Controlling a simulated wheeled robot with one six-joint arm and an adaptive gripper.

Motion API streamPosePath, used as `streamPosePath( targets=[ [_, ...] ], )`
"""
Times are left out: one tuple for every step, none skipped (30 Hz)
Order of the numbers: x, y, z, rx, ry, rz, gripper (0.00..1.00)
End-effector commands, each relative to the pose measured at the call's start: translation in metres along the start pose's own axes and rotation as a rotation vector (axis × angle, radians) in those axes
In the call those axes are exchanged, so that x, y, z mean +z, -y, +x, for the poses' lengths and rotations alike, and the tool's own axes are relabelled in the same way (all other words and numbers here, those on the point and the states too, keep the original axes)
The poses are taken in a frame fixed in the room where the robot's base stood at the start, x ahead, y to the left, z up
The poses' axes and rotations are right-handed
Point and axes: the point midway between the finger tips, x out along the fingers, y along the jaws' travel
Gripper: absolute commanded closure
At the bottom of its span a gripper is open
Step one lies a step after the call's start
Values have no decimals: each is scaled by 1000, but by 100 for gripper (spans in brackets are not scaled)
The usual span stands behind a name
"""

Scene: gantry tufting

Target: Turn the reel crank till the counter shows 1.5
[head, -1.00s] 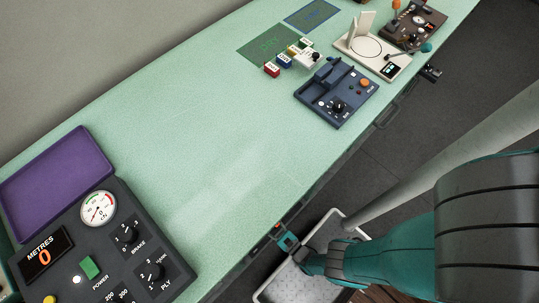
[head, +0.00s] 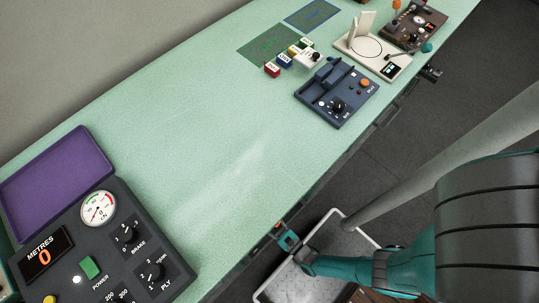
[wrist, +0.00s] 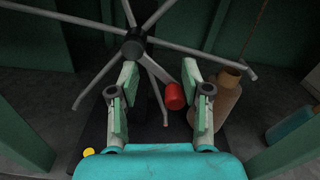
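The counter (head: 43,256) on the dark panel reads METRES 0. In the wrist view, the reel (wrist: 133,47) shows as a dark hub with several grey spokes reaching outward. A red cylindrical knob (wrist: 175,97), which looks like the crank's grip, shows between and beyond my fingers, closer to the right one. My gripper (wrist: 161,72) is open, with a finger on either side and nothing held. I cannot tell how far the knob is from the fingers in depth. In the head view, the reel and crank are not seen.
A brown bottle-like container (wrist: 217,103) stands right of the knob, and a blue item (wrist: 290,124) farther right. A white tray (head: 262,297) lies below the table edge by my arm. The green table (head: 200,150) carries a purple tray (head: 55,185) and a navy device (head: 338,97).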

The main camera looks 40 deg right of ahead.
Motion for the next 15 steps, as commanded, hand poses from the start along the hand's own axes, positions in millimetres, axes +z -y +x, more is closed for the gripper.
streamPosePath(
  targets=[
    [7,1,0,-1,10,4,53],
    [10,1,1,-2,11,4,53],
    [14,2,0,-2,12,4,53],
    [18,3,0,-3,14,6,53],
    [21,3,1,-4,15,6,53],
    [25,4,1,-4,16,5,53],
    [29,5,1,-4,16,5,53],
    [32,5,2,-4,16,6,53],
    [36,6,1,-4,16,6,53],
    [40,6,2,-4,16,5,53],
    [43,6,2,-4,16,6,53],
    [47,7,2,-4,16,7,53],
    [49,8,2,-4,15,6,53],
    [52,8,2,-4,15,6,53],
    [55,8,2,-3,14,5,53]
  ],
)
